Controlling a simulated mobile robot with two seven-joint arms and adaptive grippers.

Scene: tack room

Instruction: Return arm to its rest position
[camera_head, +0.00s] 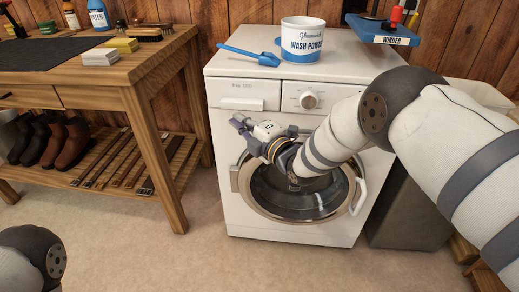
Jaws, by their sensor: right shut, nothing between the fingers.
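My right arm (425,125) reaches in from the right across the front of a white washing machine (262,215). My right gripper (240,123) is at its end, pointing left, shut and empty. It is in front of the machine's panel, just below the drawer (243,104) and above the round door (310,205). I cannot tell whether it touches the machine. My wrist hides the upper part of the door, which looks closed. Only a rounded part of my left arm (30,262) shows at the lower left; its gripper is out of view.
A wooden bench (160,50) with bottles and blocks is left, boots (70,143) below. A grey bin (410,215) stands right. Front floor is clear.

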